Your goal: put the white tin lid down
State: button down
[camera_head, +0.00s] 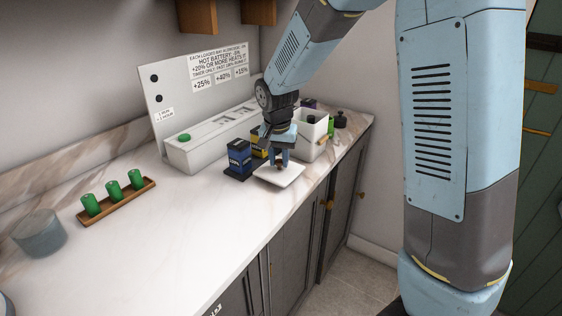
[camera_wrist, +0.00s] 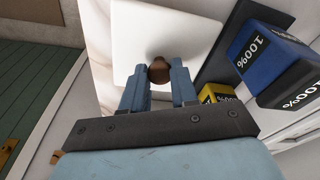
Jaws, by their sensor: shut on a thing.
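The white tin lid (camera_head: 280,174) is a flat, pale square with a small brown knob (camera_wrist: 160,70) at its middle. My gripper (camera_head: 279,162) is above the lid near the counter's front edge. In the wrist view, my gripper's two blue fingers (camera_wrist: 159,88) are closed on the knob, with the lid (camera_wrist: 150,30) beyond them. I cannot tell whether the lid touches the counter or hangs just above it.
A blue battery (camera_head: 239,158) stands on a dark base just left of the lid, with a yellow one (camera_head: 259,141) behind. A white open box (camera_head: 311,136) is behind right. A white bay unit (camera_head: 212,140) stands at the wall. A wooden tray (camera_head: 117,205) holds green cylinders.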

aim_at(278, 173)
jog(key=shift+f, duration=0.55)
jog(key=shift+f, duration=0.1)
jog(key=c, duration=0.9)
grip_release()
jog(key=shift+o, duration=0.2)
notch_tip(278, 173, up, 11)
jog(key=s, duration=0.2)
jog(key=s+d+r+n+t, duration=0.1)
jog(key=s+d+r+t, duration=0.1)
jog(key=s+d+r, duration=0.75)
jog(key=s+d+n+t, duration=0.1)
jog(key=s+d, duration=0.3)
jog(key=s, duration=0.3)
jog(key=s+d+f+n, duration=0.1)
jog(key=s+d, duration=0.4)
jog(key=s, duration=0.2)
jog(key=shift+d+t, duration=0.25)
jog(key=shift+t, duration=0.15)
